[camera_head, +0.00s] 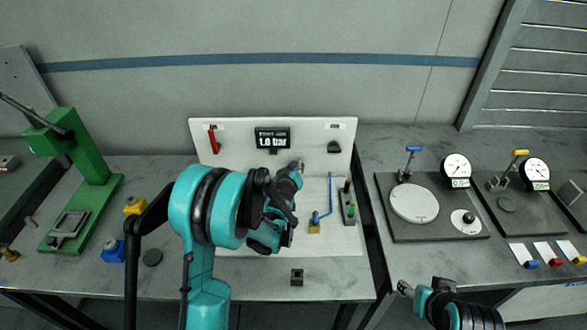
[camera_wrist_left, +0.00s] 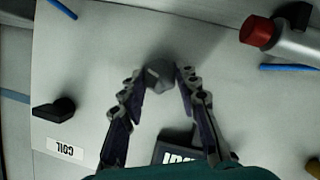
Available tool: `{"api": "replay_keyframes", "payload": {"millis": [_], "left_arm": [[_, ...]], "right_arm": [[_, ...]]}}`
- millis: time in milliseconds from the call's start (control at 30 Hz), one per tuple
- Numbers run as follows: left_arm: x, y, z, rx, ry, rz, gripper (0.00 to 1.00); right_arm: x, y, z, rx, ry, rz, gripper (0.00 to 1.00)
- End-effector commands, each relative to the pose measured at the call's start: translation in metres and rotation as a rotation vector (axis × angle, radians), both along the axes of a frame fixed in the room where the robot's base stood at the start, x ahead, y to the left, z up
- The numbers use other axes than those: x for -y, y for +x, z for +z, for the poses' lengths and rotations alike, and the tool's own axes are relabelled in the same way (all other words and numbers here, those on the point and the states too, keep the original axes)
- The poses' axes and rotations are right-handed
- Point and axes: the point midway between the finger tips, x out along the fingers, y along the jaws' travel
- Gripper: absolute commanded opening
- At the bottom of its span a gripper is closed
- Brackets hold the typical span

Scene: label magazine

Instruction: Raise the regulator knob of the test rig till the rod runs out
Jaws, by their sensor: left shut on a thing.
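The test rig is a white panel (camera_head: 230,165) with a display (camera_head: 272,138) that reads 1.0 bar. My left gripper (camera_head: 296,167) is at the panel, just below and right of the display. In the left wrist view my left gripper (camera_wrist_left: 161,80) is shut on the dark grey regulator knob (camera_wrist_left: 158,75), one finger on each side. In the head view the gripper mostly hides the knob. A grey block with green fittings (camera_head: 348,205) stands on the rig's base at right; whether a rod sticks out is too small to tell. My right gripper (camera_head: 404,289) is at the lower right, apart from the rig; its jaws are unclear.
A red lever (camera_head: 213,140) and a black knob (camera_head: 334,147) sit on the panel. A blue tube (camera_head: 329,195) runs near the block. A green press (camera_head: 85,165) stands left, dial gauges (camera_head: 456,170) on plates stand right. A small dark block (camera_head: 297,277) lies in front.

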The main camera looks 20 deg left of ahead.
Motion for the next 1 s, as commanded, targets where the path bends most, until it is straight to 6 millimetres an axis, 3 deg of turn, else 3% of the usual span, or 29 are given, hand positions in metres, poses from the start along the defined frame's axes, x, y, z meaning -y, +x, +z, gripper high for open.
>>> {"api": "replay_keyframes", "payload": {"millis": [33,100,467,567,1000], "left_arm": [[0.000,0.000,0.000,0.000,0.000,0.000,0.36],[0.000,0.000,0.000,0.000,-0.001,0.000,0.52],[0.000,-0.004,0.001,0.000,-0.001,0.000,0.52],[0.002,-0.014,0.006,0.001,-0.001,0.000,0.52],[0.011,-0.097,0.036,0.000,-0.001,-0.001,0.52]], "right_arm": [[0.000,0.000,0.000,0.000,0.000,0.000,0.52],[0.000,0.000,0.000,0.000,0.000,0.000,0.52],[0.000,0.000,0.000,0.000,0.000,0.000,0.52],[0.000,0.000,0.000,0.000,0.000,0.000,0.52],[0.000,0.000,0.000,0.000,0.000,0.000,0.52]]}}
